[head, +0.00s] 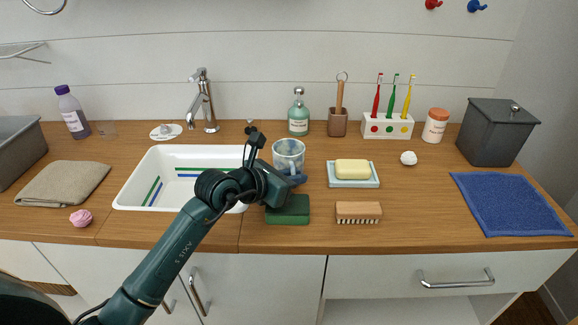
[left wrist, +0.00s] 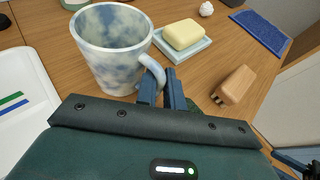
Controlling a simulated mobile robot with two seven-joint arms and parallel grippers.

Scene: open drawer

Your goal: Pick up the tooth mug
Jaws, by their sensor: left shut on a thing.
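The tooth mug (head: 288,150) is a white and blue-grey mottled cup. It stands upright near the counter's middle, right of the sink, and shows large in the left wrist view (left wrist: 112,50). Its handle (left wrist: 153,72) points toward my left gripper (head: 296,181). In the left wrist view the two blue fingers (left wrist: 162,88) are closed around the handle. I cannot tell whether the mug's base is clear of the counter.
A green sponge-like block (head: 288,209) lies just below the gripper. A soap dish (head: 372,183) with yellow soap and a wooden brush (head: 358,212) lie to the right. The white sink (head: 128,193) is at left, a teal bottle (head: 298,112) behind. A blue cloth (head: 510,203) lies far right.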

